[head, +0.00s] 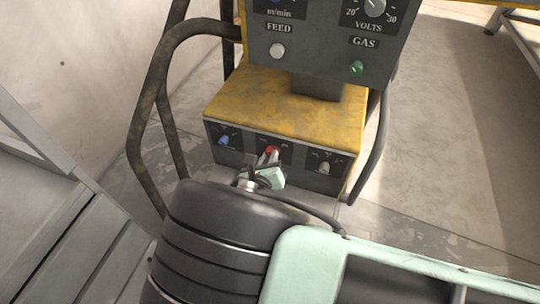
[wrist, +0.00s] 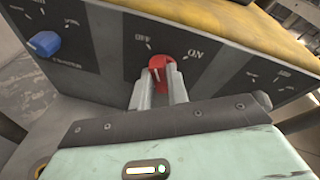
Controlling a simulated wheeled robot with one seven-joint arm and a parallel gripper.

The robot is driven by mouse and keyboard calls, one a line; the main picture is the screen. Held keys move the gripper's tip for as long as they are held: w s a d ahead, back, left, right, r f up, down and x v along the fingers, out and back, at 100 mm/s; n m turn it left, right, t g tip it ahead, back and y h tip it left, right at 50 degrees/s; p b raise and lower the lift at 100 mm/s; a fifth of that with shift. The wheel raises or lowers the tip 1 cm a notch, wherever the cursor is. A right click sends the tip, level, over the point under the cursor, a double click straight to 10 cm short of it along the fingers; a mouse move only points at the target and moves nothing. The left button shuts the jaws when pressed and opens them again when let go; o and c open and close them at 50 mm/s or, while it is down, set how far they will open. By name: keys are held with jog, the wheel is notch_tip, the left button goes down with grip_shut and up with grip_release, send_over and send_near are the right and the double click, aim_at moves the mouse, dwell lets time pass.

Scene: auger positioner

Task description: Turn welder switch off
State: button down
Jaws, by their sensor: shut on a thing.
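The welder (head: 285,105) is a yellow-topped box with a dark front panel. Its red switch knob (wrist: 160,64) sits in the middle of the panel in the wrist view, with OFF printed to its upper left and ON to its upper right. The knob also shows small in the head view (head: 271,149). My gripper (wrist: 160,76) is shut on the red knob, its two grey fingers on either side of the knob's lower part. The fingers hide part of the knob, and I cannot tell exactly which mark it points to.
A blue knob (wrist: 44,44) is left of the switch, and a grey knob (head: 323,168) is right of it. A control box (head: 320,45) stands above the welder. Dark tube rails (head: 150,110) flank it, and grey steps (head: 60,220) stand at left.

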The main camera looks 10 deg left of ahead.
jog(key=shift+a+f+n+h, duration=0.15)
jog(key=shift+n+h, duration=0.45)
jog(key=shift+n, duration=0.8)
jog(key=c, duration=1.4)
grip_release()
jog(key=shift+o, duration=0.2)
